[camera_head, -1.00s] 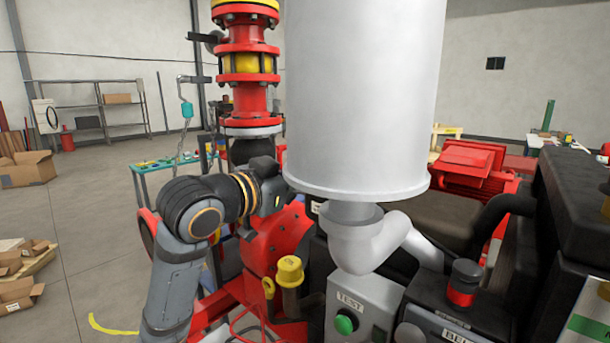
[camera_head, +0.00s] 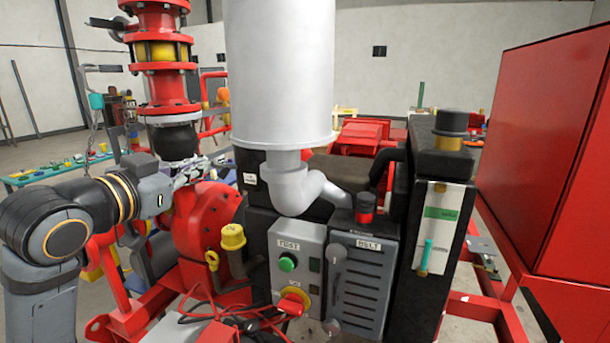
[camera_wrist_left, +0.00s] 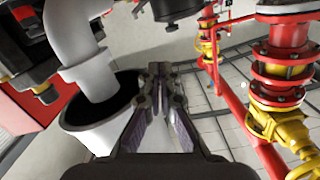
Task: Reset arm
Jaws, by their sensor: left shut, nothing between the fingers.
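My left arm comes in from the left in the head view. Its gripper (camera_head: 198,170) points right, in front of the red pump casing and below the black flanged pipe section. In the left wrist view the fingers of this gripper (camera_wrist_left: 160,82) meet at their tips, with nothing held between them. The grey exhaust elbow (camera_head: 300,188) and the large white cylinder (camera_head: 280,75) stand to the right of the gripper. The elbow also shows at the left of the wrist view (camera_wrist_left: 75,35). My right gripper is not in view.
A grey TEST box (camera_head: 298,262) with a green button (camera_head: 287,263) and a red-yellow knob (camera_head: 294,302) stands low in the middle. A yellow-capped pipe (camera_head: 232,238) rises near my arm. A large red cabinet (camera_head: 545,150) fills the right side.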

